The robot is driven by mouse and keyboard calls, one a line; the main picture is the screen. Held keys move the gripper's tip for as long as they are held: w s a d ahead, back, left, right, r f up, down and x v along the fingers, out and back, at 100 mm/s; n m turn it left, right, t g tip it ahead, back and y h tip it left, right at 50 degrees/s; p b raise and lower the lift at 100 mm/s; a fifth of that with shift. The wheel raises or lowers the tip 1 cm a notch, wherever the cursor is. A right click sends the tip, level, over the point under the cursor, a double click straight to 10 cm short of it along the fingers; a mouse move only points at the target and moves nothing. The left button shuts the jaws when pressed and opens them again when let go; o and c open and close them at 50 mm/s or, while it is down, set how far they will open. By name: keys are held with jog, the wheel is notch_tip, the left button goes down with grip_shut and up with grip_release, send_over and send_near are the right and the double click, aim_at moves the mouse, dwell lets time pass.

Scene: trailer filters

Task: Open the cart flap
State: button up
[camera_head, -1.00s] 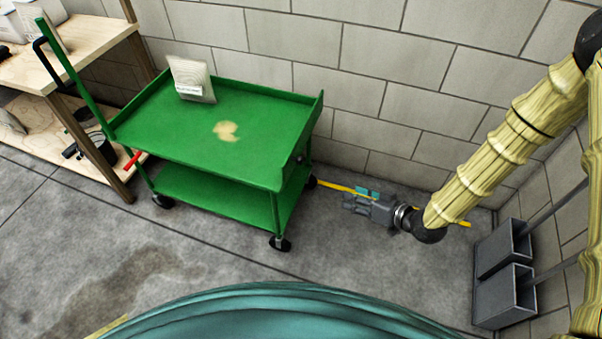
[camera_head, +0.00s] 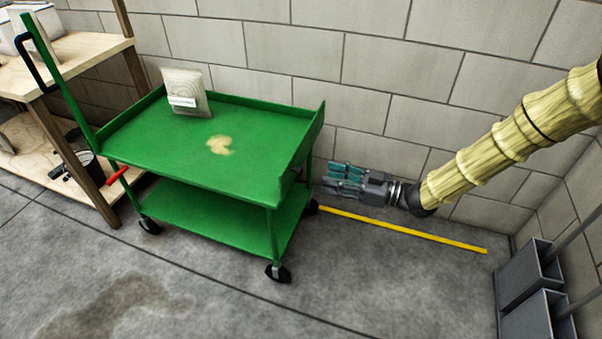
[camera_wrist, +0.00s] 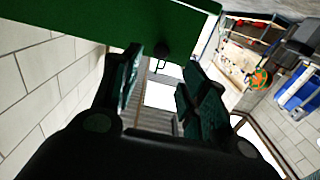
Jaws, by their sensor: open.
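The green cart (camera_head: 175,150) stands against the block wall, with an upright end panel (camera_head: 305,145) on its right side that looks like the flap. A small dark fitting (camera_head: 297,168) shows on that panel's outer side. My gripper (camera_head: 328,178) is open and empty, just right of the cart's right end, pointing at it. In the wrist view, a green panel (camera_wrist: 50,45) fills the top left, and a dark hook-like fitting (camera_wrist: 160,62) hangs at it between my open fingers (camera_wrist: 160,85). I cannot tell whether the fingers touch the cart.
A white packet (camera_head: 186,92) stands on the cart's top tray. A wooden shelf (camera_head: 75,65) is at the left. A yellow floor line (camera_head: 410,231) runs right of the cart, and grey bins (camera_head: 525,275) stand at the lower right. The floor in front is open.

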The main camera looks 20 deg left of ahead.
aim_at(302, 170)
jog(key=a+b, duration=0.1)
jog(key=a, duration=0.8)
jog(key=shift+w+a+b, duration=0.1)
jog(key=shift+w+b, duration=0.05)
jog(key=shift+b, duration=0.25)
grip_shut()
